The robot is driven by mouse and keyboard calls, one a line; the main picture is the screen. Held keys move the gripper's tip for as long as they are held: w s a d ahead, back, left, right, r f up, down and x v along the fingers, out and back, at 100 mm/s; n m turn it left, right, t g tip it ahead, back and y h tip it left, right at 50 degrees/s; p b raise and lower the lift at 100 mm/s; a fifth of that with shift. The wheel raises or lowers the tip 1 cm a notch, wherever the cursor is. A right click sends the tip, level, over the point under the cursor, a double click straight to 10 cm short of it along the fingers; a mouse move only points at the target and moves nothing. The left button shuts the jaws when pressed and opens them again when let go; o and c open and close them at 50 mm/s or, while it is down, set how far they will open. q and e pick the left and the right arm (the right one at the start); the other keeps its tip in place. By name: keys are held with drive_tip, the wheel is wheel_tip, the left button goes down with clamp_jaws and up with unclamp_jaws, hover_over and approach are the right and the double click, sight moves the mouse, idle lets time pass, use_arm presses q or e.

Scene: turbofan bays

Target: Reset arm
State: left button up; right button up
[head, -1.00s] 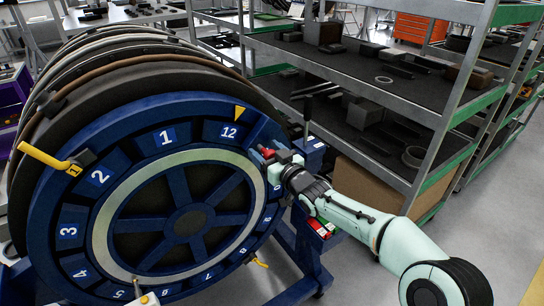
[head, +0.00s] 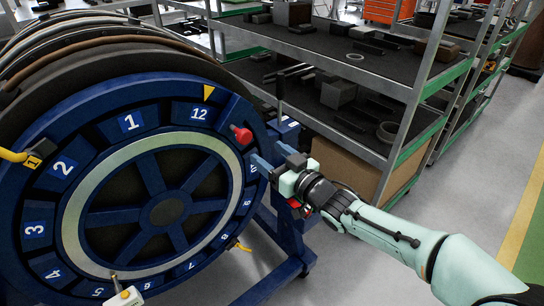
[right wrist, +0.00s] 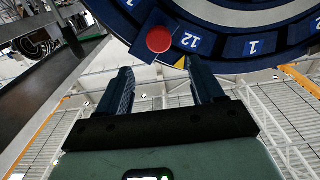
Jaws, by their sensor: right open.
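My right gripper (head: 262,165) is open and empty beside the right rim of the large blue numbered wheel (head: 110,152). A red knob (head: 242,135) on the wheel stands just above and left of its fingertips, apart from them. In the right wrist view my right gripper (right wrist: 160,90) shows two spread fingers with nothing between them. The red knob (right wrist: 159,39) is beyond them, on a blue plate near the number 12.
A grey shelf rack (head: 385,85) with dark boxes and a ring stands behind my right arm. A yellow handle (head: 14,156) sticks out at the wheel's left. A white-and-yellow piece (head: 127,296) is at the wheel's bottom. Grey floor (head: 490,195) is clear at the right.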

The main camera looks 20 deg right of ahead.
drive_tip(key=s+a+f+m+g+h+p, duration=0.1)
drive_tip(key=s+f+m+g, duration=0.25)
drive_tip(key=f, duration=1.45)
drive_tip(key=s+f+m+g+h+p, duration=0.1)
drive_tip(key=s+f+m+g+h, duration=0.3)
drive_tip(key=f, duration=1.4)
use_arm(q)
drive_tip(key=r, duration=0.1)
drive_tip(key=w+r+p, duration=0.1)
drive_tip(key=r, duration=0.1)
drive_tip(key=w+r+p, duration=0.1)
drive_tip(key=shift+r, duration=0.3)
use_arm(e)
drive_tip(key=s+a+f+g, duration=0.1)
drive_tip(key=s+f+g, duration=0.2)
drive_tip(key=s, duration=0.6)
drive_tip(key=s+a+f+g+y, duration=0.1)
drive_tip(key=s+f+g, duration=0.3)
drive_tip(key=s+f, duration=0.4)
drive_tip(key=s+a+f+g+y, duration=0.1)
drive_tip(key=s+a+f+g, duration=0.2)
drive_tip(key=s+f, duration=0.3)
drive_tip(key=s, duration=0.5)
drive_tip(key=shift+s, duration=0.15)
drive_tip(key=shift+a+m+g, duration=0.1)
drive_tip(key=shift+m+g, duration=0.15)
